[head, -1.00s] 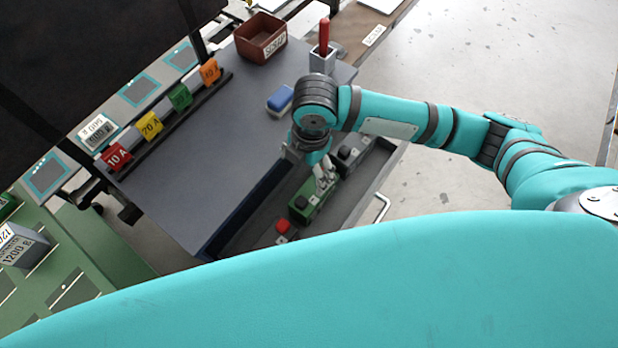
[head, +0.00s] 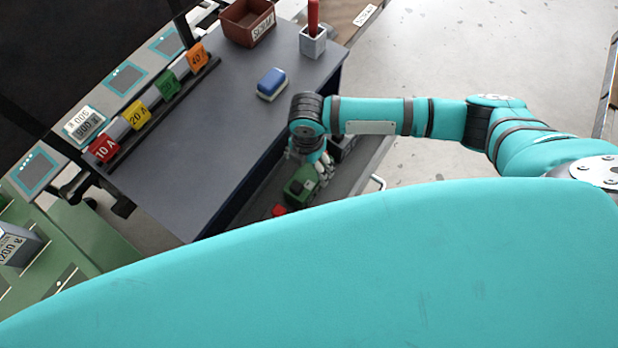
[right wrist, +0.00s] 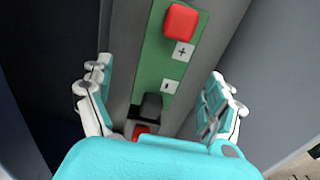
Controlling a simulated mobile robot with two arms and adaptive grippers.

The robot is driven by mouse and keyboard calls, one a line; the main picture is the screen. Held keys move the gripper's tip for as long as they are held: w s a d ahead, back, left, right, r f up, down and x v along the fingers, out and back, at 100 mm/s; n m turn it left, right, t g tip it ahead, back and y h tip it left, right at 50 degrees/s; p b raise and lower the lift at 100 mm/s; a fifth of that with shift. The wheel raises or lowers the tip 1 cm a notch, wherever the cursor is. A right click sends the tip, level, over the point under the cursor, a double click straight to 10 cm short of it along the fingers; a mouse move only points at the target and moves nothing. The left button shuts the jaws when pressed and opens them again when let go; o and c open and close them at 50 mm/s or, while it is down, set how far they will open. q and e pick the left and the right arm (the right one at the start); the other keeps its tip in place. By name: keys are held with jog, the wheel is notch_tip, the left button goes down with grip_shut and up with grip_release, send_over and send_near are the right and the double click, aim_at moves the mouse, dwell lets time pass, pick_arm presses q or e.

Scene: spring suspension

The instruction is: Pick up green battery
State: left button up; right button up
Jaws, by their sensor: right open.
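The green battery (head: 301,186) lies in the open drawer in the head view. In the right wrist view the green battery (right wrist: 147,75) shows its top, with a red terminal by a plus label and a dark terminal by a minus label. My right gripper (head: 322,168) is low over the drawer at the battery. In the right wrist view my right gripper (right wrist: 160,82) is open, with one finger on each side of the battery and a gap to each. My arm hides part of the battery in the head view. My left gripper is not in view.
The grey drawer (head: 352,187) holds a dark block (head: 343,147) beside my gripper and a red piece (head: 279,210). The workbench top (head: 215,150) carries a blue-and-white block (head: 271,83), a brown bin (head: 247,22) and a grey holder (head: 313,42). Its middle is clear.

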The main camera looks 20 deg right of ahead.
aim_at(308, 172)
jog(key=f, duration=0.5)
jog(key=shift+s, duration=0.2)
jog(key=shift+r, duration=0.1)
jog(key=c, duration=1.8)
jog(key=shift+w+r, duration=0.2)
jog(key=shift+w, duration=0.05)
